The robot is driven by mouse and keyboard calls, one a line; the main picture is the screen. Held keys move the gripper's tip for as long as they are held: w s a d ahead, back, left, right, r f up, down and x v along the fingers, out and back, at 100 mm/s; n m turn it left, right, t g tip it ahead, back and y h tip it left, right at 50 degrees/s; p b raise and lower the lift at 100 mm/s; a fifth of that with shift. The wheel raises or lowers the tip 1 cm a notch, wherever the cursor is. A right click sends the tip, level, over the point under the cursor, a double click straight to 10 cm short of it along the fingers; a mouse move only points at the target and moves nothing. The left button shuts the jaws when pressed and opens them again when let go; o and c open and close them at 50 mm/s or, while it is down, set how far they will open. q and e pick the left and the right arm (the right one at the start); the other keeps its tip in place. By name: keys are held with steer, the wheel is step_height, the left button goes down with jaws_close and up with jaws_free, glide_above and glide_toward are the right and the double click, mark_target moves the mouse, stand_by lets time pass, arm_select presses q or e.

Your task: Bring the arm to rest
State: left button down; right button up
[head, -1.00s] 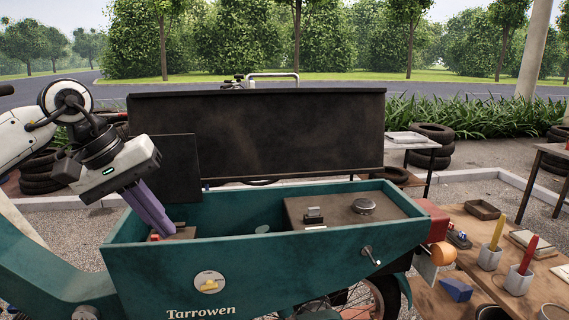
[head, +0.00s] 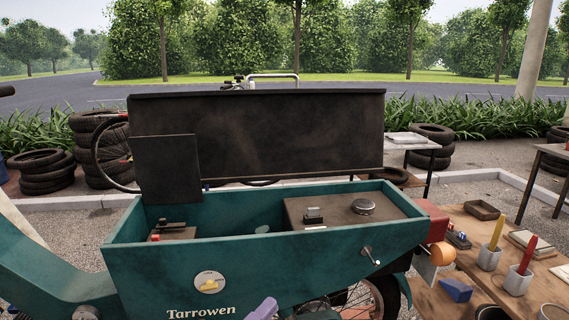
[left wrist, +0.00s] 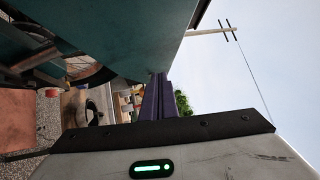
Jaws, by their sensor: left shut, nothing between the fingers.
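The tip of my left gripper (head: 263,309) shows at the bottom edge of the head view, low in front of the teal cart box (head: 330,258). Its purple fingers (left wrist: 158,98) are together with nothing between them in the left wrist view. The rest of my left arm is out of the head view. The box is open, with its dark lid (head: 260,135) raised behind it. My right gripper is not in view.
A brown panel with a round cap (head: 363,207) fills the box's right part. A wooden bench (head: 480,262) with pen cups (head: 489,257) and a blue wedge (head: 455,290) stands at the right. Tyres (head: 45,170) are stacked behind at the left.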

arm_select(q)
steer(key=s+a+f+n+y, duration=0.2)
steer(key=a+f+n+y, duration=0.1)
steer(key=f+n, duration=0.3)
steer(key=s+a+f+n+y, duration=0.2)
steer(key=a+f+n+y, duration=0.1)
steer(key=f+n, duration=0.25)
steer(key=s+a+f+n+g+y, duration=0.2)
steer(key=s+f+n, duration=0.4)
steer(key=s+f, duration=0.3)
steer(key=s+a+f+n+g+y, duration=0.2)
steer(key=s+a+f+n+g, duration=0.3)
steer(key=s+f, duration=0.4)
steer(key=shift+s+f+n+y, duration=0.2)
steer(key=shift+s+n+y, duration=0.2)
steer(key=shift+s+n, duration=0.2)
